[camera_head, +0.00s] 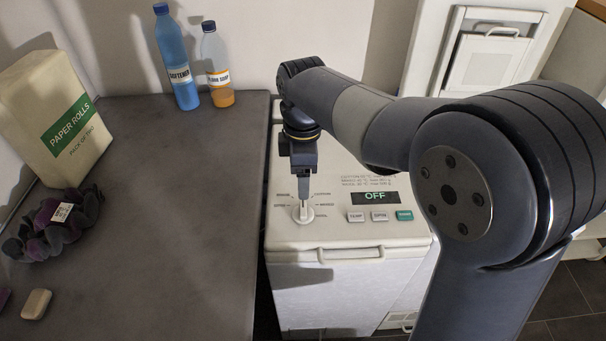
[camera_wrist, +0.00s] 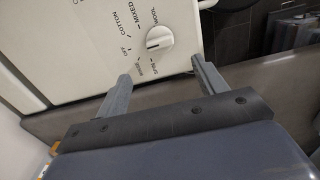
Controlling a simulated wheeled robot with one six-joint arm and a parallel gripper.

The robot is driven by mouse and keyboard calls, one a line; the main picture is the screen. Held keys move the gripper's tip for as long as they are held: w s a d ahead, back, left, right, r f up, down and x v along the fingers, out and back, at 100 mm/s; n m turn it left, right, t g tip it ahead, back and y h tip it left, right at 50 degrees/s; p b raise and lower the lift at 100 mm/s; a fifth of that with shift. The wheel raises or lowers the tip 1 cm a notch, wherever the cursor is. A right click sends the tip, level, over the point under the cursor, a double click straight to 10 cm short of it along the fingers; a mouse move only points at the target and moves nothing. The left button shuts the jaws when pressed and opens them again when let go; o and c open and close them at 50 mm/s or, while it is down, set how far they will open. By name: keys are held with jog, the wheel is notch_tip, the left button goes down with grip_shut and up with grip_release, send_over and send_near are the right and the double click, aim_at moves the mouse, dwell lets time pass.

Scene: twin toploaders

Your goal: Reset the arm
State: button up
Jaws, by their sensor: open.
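My gripper (camera_head: 304,196) points down over the control panel of the white toploader (camera_head: 345,238). In the wrist view my gripper (camera_wrist: 160,70) is open, with its two fingers apart and nothing between them. The round white dial (camera_wrist: 160,38) lies just beyond the fingertips there, apart from both. In the head view the dial (camera_head: 303,214) is partly hidden behind the finger. Words such as COTTON, MIXED and WOOL are printed around it. The panel display (camera_head: 375,197) reads OFF.
A dark counter (camera_head: 190,240) stands left of the toploader. On it are a blue softener bottle (camera_head: 178,65), an orange-filled bottle (camera_head: 217,75), a paper rolls pack (camera_head: 58,118), a dark cloth bundle (camera_head: 52,224) and a soap-like block (camera_head: 36,304). Three panel buttons (camera_head: 380,216) sit beside the dial.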

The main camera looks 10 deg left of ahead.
aim_at(303, 208)
notch_tip(303, 208, down, 11)
jog(key=shift+r, duration=0.2)
jog(key=shift+f, duration=0.2)
dwell(0.4)
jog(key=shift+r, duration=0.1)
